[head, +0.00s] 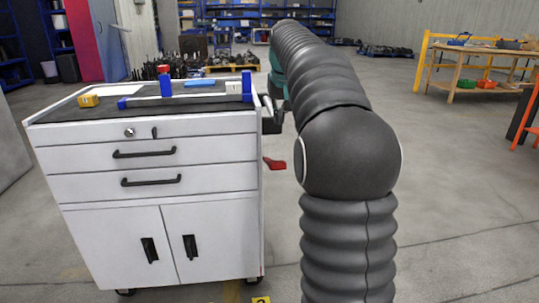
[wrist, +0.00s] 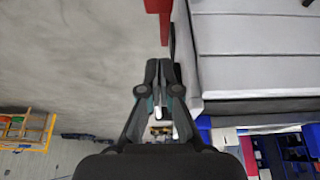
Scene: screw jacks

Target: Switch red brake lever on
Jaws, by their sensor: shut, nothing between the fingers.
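The red brake lever (head: 274,163) sticks out from the right side of the white tool cabinet (head: 160,152) in the head view. In the wrist view the red lever (wrist: 158,18) is at the top edge, just past my fingertips and close to the cabinet side. My gripper (wrist: 159,66) is shut and empty beside the cabinet, with a small gap in the picture between its tips and the lever. I cannot tell whether they touch. In the head view my arm hides part of the gripper area.
The cabinet top holds a yellow block (head: 88,100), a blue clamp-like tool (head: 180,100) and a light blue item (head: 199,83). A wooden workbench (head: 480,60) stands far right.

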